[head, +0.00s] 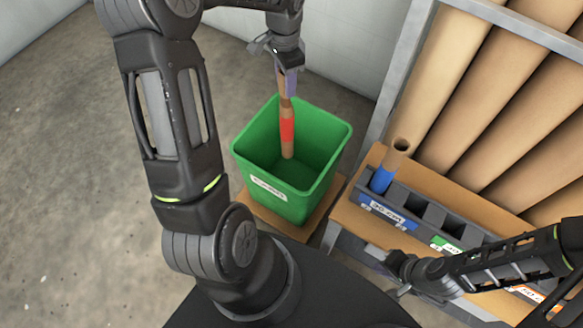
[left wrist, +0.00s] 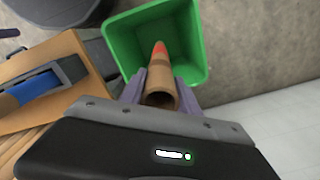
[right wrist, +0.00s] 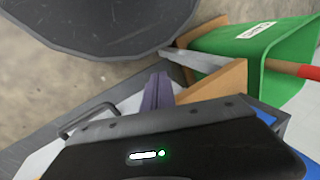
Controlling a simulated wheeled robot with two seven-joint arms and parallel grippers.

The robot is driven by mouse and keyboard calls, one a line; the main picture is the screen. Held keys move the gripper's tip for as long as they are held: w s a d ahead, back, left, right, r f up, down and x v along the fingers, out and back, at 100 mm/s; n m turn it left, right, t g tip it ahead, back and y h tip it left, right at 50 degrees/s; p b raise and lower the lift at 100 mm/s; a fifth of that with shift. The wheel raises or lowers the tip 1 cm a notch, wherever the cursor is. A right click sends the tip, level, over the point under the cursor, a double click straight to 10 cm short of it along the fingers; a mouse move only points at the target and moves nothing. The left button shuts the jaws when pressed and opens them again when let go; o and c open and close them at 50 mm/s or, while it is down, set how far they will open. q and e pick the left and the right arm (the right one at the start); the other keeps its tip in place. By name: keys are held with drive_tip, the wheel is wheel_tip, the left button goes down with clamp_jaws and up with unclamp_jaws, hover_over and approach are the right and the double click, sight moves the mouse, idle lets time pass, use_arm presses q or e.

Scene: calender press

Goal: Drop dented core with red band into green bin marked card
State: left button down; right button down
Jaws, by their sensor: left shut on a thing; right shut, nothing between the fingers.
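The brown cardboard core with a red band (head: 287,130) hangs roughly upright over the green bin (head: 314,119), its lower end inside the bin's opening. My left gripper (head: 289,82) is shut on the core near its upper part. In the left wrist view the core (left wrist: 161,93) sits between the fingers and points into the bin (left wrist: 120,42). The bin has a white label (head: 268,188), too small to read surely. The core also shows at the edge of the right wrist view (right wrist: 308,71). My right gripper (right wrist: 157,92) is shut and empty, low at the right near the rack.
A dark slotted rack (head: 408,206) with coloured labels holds a core with a blue band (head: 383,179). It stands on a wooden surface (head: 350,214). Large brown rolls (head: 500,80) lean behind it in a grey frame. Concrete floor (head: 60,170) is clear at the left.

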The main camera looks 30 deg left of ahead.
use_arm(q)
wheel_tip(320, 180, down, 6)
drive_tip(key=b, duration=0.4)
drive_tip(key=shift+r, duration=0.1)
drive_tip(key=c, duration=0.8)
unclamp_jaws()
wheel_tip(320, 180, up, 8)
drive_tip(key=shift+f+p, duration=0.1)
drive_tip(key=shift+p, duration=0.3)
idle(0.3)
